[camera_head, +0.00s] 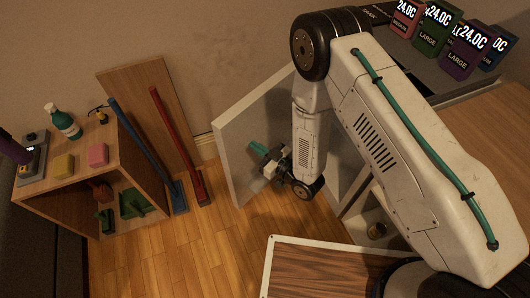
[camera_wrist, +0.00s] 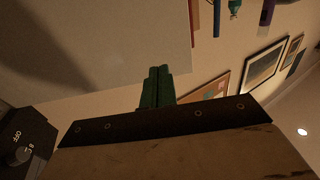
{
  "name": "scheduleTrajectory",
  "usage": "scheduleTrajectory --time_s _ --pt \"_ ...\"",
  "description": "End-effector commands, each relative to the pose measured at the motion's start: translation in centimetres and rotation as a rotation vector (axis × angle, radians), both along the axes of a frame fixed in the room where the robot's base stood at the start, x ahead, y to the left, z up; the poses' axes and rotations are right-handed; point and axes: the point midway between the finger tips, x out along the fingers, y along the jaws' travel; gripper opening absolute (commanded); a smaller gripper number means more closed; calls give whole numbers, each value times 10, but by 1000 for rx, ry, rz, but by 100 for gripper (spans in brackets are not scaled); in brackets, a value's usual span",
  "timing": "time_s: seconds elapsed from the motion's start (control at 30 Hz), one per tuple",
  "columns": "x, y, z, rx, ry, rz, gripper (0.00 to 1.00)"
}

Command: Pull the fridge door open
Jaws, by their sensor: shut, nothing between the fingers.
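The fridge door (camera_head: 232,150) is a pale panel standing well open, swung out to the left of the fridge. The fridge body (camera_head: 361,208) is mostly hidden behind my arm; a small can-like item shows inside it. My gripper (camera_head: 258,149) has green fingers and is beside the door's inner face, on the fridge side. In the wrist view the green fingers (camera_wrist: 156,86) are together with nothing between them, and a broad pale panel, apparently the door (camera_wrist: 110,35), fills the upper left. I cannot tell whether the fingertips touch the door. No handle is visible.
A wooden shelf unit (camera_head: 62,195) with bottles and sponges stands at left. Blue and red brooms (camera_head: 166,120) lean beside it. A framed wood-topped surface (camera_head: 330,270) is at the bottom. Wooden floor (camera_head: 215,240) is clear left of the door.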

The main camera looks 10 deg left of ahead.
Motion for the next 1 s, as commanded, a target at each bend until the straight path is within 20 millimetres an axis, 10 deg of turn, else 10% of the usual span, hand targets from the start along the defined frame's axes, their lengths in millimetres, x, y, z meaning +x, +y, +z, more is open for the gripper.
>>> scheduleTrajectory --time_s 0.4,1.0 --pt "34 60 1 0 0 3 0" --pt "44 65 0 0 0 -21 0"
